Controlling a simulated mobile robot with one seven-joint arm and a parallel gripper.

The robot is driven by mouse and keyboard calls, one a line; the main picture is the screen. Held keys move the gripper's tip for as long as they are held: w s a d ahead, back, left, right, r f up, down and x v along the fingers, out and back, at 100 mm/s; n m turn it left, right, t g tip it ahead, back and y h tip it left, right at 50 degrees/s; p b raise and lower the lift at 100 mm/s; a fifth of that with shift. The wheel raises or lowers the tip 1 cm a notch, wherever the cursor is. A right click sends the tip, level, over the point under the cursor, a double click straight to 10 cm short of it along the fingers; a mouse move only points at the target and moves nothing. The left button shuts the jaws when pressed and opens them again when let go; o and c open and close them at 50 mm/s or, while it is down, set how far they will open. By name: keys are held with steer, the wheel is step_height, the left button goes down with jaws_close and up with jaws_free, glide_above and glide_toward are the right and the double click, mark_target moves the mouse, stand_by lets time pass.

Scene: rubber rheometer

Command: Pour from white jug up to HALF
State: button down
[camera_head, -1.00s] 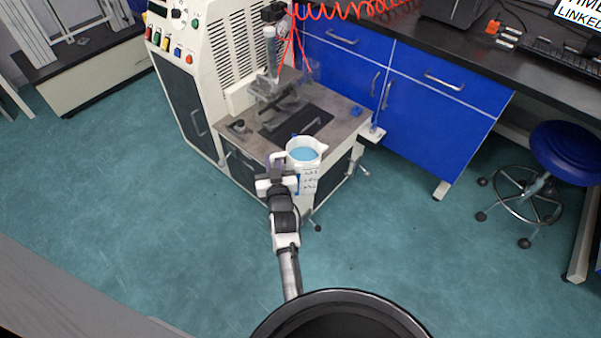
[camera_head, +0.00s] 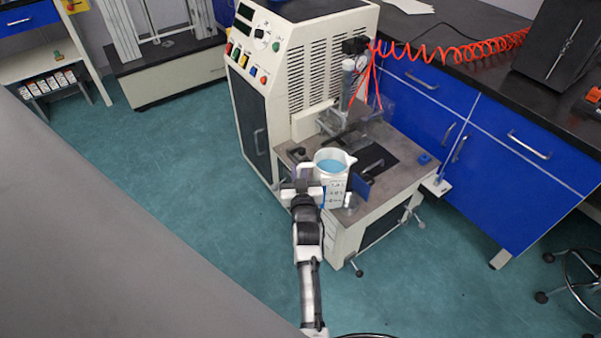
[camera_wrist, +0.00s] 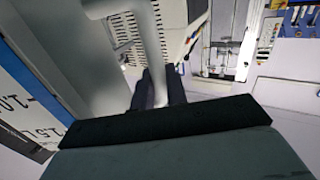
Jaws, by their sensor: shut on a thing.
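A white jug (camera_head: 333,187) with blue liquid (camera_head: 332,165) in it is held upright by my gripper (camera_head: 306,186). The gripper is shut on the jug's handle, at the jug's left side. The jug is in front of the rheometer's grey worktop, with its spout toward the right. In the wrist view, the handle (camera_wrist: 154,50) runs down between the dark fingers (camera_wrist: 160,85), and volume marks show on the jug wall (camera_wrist: 25,105) at the left.
The rheometer (camera_head: 305,60) stands behind the jug, with its worktop (camera_head: 400,178) around it. A small blue block (camera_head: 424,158) lies at the worktop's right. Blue cabinets (camera_head: 520,150) stand at the right. A red coiled hose (camera_head: 460,48) hangs above. The floor at the left is clear.

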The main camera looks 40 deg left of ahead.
steer(key=shift+r, duration=0.3)
steer(key=f+m+p, duration=0.1)
steer(key=m, duration=0.1)
steer(key=shift+f+m, duration=0.2)
steer(key=shift+m, duration=0.1)
step_height(320, 180, down, 2)
steer(key=m+b, duration=0.1)
steer(key=m, duration=0.1)
steer(key=shift+m, duration=0.4)
steer(key=shift+r+p, duration=0.3)
steer(key=shift+w+d+f+m+b, duration=0.1)
steer(key=shift+w+d+m+b, duration=0.1)
steer(key=shift+m+b, duration=0.45)
steer(key=shift+w+d+r+m+p, duration=0.25)
steer(key=shift+r+m+p, duration=0.15)
steer(key=shift+r+m, duration=0.2)
steer(key=shift+w+d+r+m+p, duration=0.1)
steer(key=shift+d+r+m+p, duration=0.1)
steer(key=shift+r+m+p, duration=0.35)
stand_by(4.4)
